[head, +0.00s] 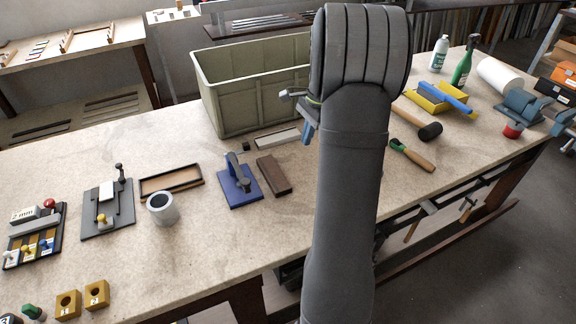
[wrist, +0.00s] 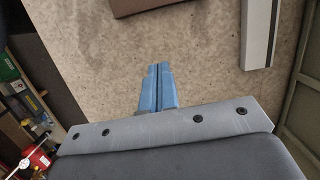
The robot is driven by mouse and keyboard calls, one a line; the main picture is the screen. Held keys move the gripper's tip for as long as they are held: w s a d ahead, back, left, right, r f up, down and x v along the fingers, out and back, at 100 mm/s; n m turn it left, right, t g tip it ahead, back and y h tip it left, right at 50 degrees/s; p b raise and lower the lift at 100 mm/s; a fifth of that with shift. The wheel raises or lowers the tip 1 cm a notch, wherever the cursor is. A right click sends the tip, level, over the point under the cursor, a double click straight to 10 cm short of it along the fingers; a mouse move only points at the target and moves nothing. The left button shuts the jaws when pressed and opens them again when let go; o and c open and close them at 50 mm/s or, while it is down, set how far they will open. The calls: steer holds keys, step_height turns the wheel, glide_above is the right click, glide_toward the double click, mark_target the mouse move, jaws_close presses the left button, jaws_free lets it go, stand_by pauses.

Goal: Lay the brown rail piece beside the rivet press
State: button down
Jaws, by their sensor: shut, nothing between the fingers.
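The brown rail piece (head: 273,176) lies flat on the bench, just right of a blue-based lever device that looks like the rivet press (head: 239,188). A narrow gap seems to separate them, with the piece roughly along the press's right side. The end of the brown piece also shows at the top of the wrist view (wrist: 138,6). My gripper (head: 307,137) is shut and empty, its blue fingertips together in the wrist view (wrist: 158,68). It is up and to the right of the brown piece in the head view, apart from it. My arm hides part of the bench.
A green-grey crate (head: 222,108) stands behind, with a pale rail (head: 278,139) in front of it. Left of the press are a grey cup (head: 162,209) and a shallow wooden tray (head: 171,191). A mallet (head: 428,131) lies right of my arm. The front middle of the bench is clear.

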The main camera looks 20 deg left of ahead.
mark_target(279, 173)
steer(key=x, duration=1)
steer(key=shift+w+f, duration=0.1)
steer(key=shift+w, duration=0.3)
steer(key=shift+s+a, duration=0.9)
steer(key=shift+s, duration=0.05)
steer(key=shift+s+a, duration=0.45)
steer(key=shift+s+a, duration=1.05)
